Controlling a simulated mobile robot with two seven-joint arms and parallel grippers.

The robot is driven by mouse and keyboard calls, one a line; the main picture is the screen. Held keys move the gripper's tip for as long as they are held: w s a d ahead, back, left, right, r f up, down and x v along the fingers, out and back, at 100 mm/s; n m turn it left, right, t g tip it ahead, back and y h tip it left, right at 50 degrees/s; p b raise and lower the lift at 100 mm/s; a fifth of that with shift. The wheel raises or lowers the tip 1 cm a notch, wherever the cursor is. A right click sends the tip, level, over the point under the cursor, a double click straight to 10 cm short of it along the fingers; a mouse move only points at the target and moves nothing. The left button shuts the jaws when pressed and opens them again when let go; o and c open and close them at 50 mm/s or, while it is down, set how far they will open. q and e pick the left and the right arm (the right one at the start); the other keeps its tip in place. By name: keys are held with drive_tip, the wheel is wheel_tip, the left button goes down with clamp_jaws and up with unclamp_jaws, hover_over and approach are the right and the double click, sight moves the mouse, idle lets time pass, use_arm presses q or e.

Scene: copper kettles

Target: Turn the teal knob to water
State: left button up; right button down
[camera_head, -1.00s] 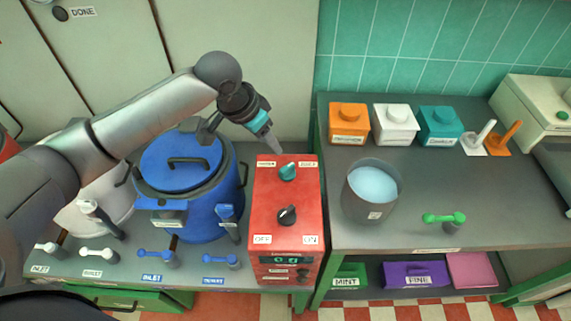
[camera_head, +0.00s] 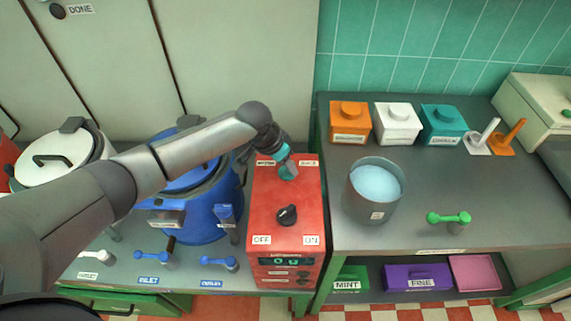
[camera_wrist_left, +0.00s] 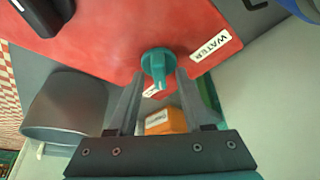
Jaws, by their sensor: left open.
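The teal knob (camera_head: 288,173) is on top of the red box (camera_head: 270,205), near its back edge. In the left wrist view the knob (camera_wrist_left: 157,66) sits between the tips of my left gripper (camera_wrist_left: 159,78), which is open around it. Contact cannot be told. The knob's ridge points down that view, toward a partly hidden label, and not toward the WATER label (camera_wrist_left: 215,43) at its right. In the head view my left gripper (camera_head: 287,164) comes down over the knob and partly covers it. My right gripper is not in view.
A black knob (camera_head: 287,215) with OFF and ON labels is on the box nearer the front. A blue kettle (camera_head: 205,215) stands close at the left. A grey pot of pale blue liquid (camera_head: 373,190) stands on the right counter.

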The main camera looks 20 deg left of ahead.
use_arm(q)
clamp_jaws()
idle(0.5)
